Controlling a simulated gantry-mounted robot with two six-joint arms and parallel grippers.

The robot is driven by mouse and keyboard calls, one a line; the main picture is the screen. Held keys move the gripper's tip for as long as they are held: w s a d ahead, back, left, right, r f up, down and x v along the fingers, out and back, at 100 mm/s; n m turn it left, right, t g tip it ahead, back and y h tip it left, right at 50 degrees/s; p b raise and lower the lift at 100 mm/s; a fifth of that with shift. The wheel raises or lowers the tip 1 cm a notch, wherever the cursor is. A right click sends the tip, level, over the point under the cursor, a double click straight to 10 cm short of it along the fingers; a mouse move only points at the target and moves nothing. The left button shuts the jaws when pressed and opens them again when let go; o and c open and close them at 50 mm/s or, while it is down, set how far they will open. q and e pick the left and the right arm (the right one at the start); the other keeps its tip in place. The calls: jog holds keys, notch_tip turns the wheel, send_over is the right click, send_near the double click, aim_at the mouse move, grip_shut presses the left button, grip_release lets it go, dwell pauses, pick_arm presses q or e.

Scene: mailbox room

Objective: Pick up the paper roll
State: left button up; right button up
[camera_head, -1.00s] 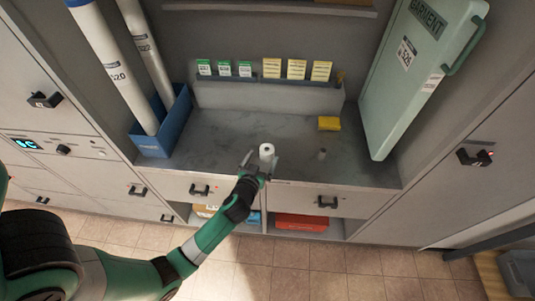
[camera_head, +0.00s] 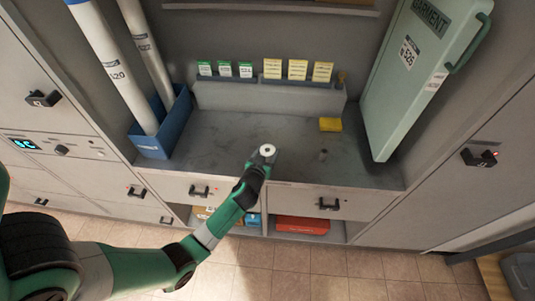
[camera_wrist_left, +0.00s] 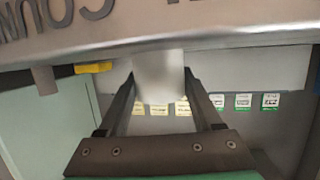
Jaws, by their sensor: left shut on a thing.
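The paper roll is a small white cylinder with a dark centre hole (camera_head: 267,150), at the front of the grey counter (camera_head: 215,150) in the head view. My left gripper (camera_head: 262,160) is at the roll and mostly hidden by the roll and wrist there. In the left wrist view, the white roll (camera_wrist_left: 158,78) stands between the two dark fingers of my left gripper (camera_wrist_left: 160,85), which is shut on it. I cannot tell whether the roll touches the counter. My right gripper is not in view.
A blue bin (camera_head: 165,145) with long white tubes stands left. A green garment case (camera_head: 415,75) leans right. A yellow pad (camera_head: 330,125) and a small grey cylinder (camera_head: 323,155) are right of the roll. A card holder (camera_head: 270,97) stands behind.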

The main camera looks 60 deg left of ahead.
aim_at(267, 150)
pick_arm(q)
jog(key=c, duration=0.4)
jog(key=shift+r, duration=0.1)
jog(key=shift+r+p, duration=0.3)
notch_tip(267, 150, up, 2)
jog(key=shift+r+p, duration=0.2)
jog(key=shift+p, duration=0.55)
jog(key=s+d+r+p, duration=0.1)
jog(key=d+r+p, duration=0.2)
jog(key=d, duration=0.1)
jog(key=s+d+r+p, duration=0.2)
jog(key=d+r+p, duration=0.1)
jog(key=d, duration=0.1)
jog(key=s+d+r+p, duration=0.2)
jog(key=d+r+p, duration=0.1)
jog(key=d, duration=0.2)
jog(key=shift+r+p, duration=0.4)
